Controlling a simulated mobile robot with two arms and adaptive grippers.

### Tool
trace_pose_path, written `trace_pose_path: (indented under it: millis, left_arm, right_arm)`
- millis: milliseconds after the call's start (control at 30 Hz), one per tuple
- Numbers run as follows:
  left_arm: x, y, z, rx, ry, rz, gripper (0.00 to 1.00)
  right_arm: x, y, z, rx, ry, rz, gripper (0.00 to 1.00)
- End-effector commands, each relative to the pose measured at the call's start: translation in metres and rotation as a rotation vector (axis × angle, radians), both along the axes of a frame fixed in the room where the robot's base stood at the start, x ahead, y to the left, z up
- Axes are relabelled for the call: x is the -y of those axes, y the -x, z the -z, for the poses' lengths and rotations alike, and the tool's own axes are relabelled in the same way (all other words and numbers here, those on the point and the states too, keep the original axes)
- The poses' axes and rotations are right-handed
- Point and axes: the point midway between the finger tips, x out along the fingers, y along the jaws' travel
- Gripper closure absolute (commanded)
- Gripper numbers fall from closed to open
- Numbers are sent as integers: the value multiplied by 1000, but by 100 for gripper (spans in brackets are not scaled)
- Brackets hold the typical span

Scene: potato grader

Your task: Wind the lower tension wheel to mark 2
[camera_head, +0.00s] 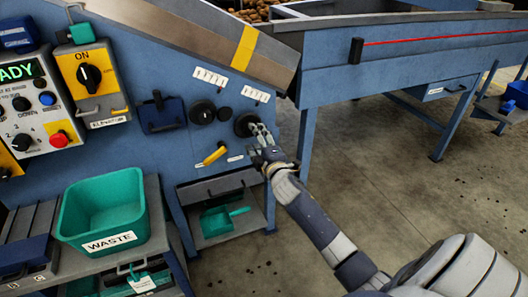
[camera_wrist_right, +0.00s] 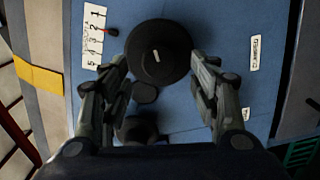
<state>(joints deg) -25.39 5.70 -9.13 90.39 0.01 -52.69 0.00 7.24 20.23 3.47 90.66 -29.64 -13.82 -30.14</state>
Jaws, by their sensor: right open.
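A black round wheel (camera_head: 246,123) sits on the blue panel, a little lower than another black wheel (camera_head: 203,112) to its left. My right gripper (camera_head: 262,135) is at the lower wheel. In the right wrist view the same wheel (camera_wrist_right: 158,50), with a pale mark on its face, lies between the open fingers (camera_wrist_right: 162,80), and I see no clear grip on it. The numbered scale (camera_wrist_right: 95,36) beside it runs 1 to 5. My left gripper is out of view.
A small black knob (camera_head: 224,114) sits between the wheels. A yellow handle (camera_head: 215,154) is below them. A control box (camera_head: 88,78) is at left. A teal bin (camera_head: 105,210) stands below it. Open floor (camera_head: 370,170) lies to the right.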

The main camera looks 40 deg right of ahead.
Motion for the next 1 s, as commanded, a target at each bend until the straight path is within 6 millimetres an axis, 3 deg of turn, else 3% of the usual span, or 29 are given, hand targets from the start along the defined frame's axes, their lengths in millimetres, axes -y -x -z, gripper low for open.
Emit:
trace_pose_path:
  millis: [200,400,600,1000]
  left_arm:
    - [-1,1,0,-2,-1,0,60]
    - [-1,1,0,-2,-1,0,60]
    - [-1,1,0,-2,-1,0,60]
    - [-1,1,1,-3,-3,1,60]
  right_arm:
    - [-10,41,1,-2,0,0,44]
    - [-16,66,1,-2,-1,1,44]
    - [-18,75,0,-1,0,1,44]
    - [-18,75,0,-1,0,1,44]
